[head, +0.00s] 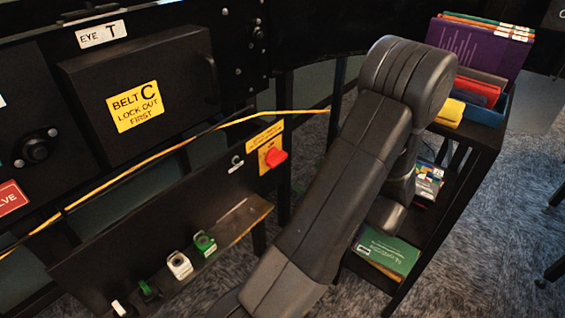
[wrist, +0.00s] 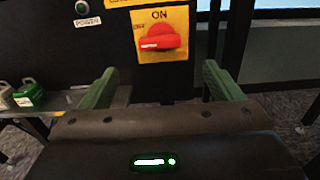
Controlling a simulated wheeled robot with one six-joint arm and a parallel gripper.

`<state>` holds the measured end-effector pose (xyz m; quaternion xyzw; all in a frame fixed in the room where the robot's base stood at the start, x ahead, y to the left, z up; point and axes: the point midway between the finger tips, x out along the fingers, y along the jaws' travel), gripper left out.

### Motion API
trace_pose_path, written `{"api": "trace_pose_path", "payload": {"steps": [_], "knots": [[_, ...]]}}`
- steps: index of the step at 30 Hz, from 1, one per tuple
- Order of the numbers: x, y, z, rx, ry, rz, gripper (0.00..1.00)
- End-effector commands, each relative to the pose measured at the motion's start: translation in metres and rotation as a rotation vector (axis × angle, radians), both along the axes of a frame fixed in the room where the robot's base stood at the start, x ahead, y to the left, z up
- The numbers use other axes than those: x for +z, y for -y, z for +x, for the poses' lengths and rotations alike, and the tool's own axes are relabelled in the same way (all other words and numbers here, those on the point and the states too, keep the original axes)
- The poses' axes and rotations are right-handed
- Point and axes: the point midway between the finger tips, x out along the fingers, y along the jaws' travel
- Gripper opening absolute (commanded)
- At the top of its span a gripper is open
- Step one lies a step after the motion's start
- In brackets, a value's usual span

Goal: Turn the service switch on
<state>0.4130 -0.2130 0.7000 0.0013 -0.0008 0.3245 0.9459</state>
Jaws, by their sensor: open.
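The service switch is a red rotary knob (wrist: 158,40) on a yellow plate (wrist: 178,17) marked ON at the top and OFF at the left. In the wrist view, the white mark on the knob lies near its left end, towards OFF. In the head view the red knob (head: 276,157) sits at the right end of a low black panel. My gripper (wrist: 160,85) is open and empty, its two green fingers apart below the knob in the wrist view, not touching it. In the head view my arm hides the gripper.
A yellow cable (head: 160,155) runs across the machine above the switch. A ledge (head: 240,222) below holds small green and white items (head: 180,265). A black shelf cart (head: 480,140) with books and bins stands at the right.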

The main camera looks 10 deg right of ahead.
Motion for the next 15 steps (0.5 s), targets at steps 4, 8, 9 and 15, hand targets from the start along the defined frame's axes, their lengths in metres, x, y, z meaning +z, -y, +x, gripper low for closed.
{"api": "trace_pose_path", "payload": {"steps": [4,8,9,15], "knots": [[-0.002,-0.02,0.024,0.006,0.001,-0.003,0.85],[-0.001,-0.036,0.044,0.006,0.001,-0.003,0.85],[-0.002,-0.041,0.05,0.006,0.0,-0.004,0.85],[-0.001,-0.058,0.073,0.005,0.0,-0.004,0.85]]}}
